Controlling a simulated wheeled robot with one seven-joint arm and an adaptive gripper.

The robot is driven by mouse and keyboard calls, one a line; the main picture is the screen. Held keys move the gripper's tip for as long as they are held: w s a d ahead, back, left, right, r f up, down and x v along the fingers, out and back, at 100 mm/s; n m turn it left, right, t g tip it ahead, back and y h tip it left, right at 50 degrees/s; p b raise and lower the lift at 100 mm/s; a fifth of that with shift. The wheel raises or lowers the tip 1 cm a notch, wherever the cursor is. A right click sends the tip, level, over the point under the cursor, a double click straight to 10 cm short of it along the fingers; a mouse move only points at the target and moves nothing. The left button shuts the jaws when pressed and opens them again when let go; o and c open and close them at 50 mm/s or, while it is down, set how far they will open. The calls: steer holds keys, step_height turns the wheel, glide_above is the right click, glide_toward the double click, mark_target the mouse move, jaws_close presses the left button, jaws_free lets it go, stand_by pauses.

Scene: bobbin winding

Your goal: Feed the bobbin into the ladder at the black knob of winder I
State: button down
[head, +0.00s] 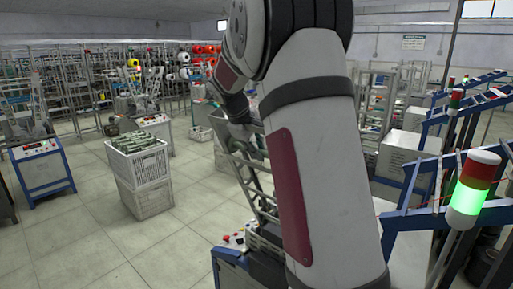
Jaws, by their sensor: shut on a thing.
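A blue machine (229,272), which may be winder I, stands at the bottom centre, partly behind my arm. Its top edge carries small red, yellow, white and dark knobs; I cannot make out the black one for certain. A slanted metal ladder (247,178) rises above it, its right side hidden by my arm. My arm reaches forward and bends down at the wrist near the ladder's upper end. I cannot pick out the task's bobbin.
Stacked pale crates (143,178) with green-and-white bobbins on top stand left on open tiled floor. A blue-framed machine (41,168) stands far left. A lit green signal lamp (466,197) and blue beams are close on the right. Racks with coloured spools line the back.

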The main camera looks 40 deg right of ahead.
steer(key=shift+x, duration=1.3)
steer(key=shift+a+f, duration=0.1)
steer(key=c, duration=1.1)
jaws_free()
steer(key=p+v, duration=0.1)
steer(key=v, duration=1.1)
steer(key=shift+d+p, duration=0.2)
steer(key=shift+p, duration=0.15)
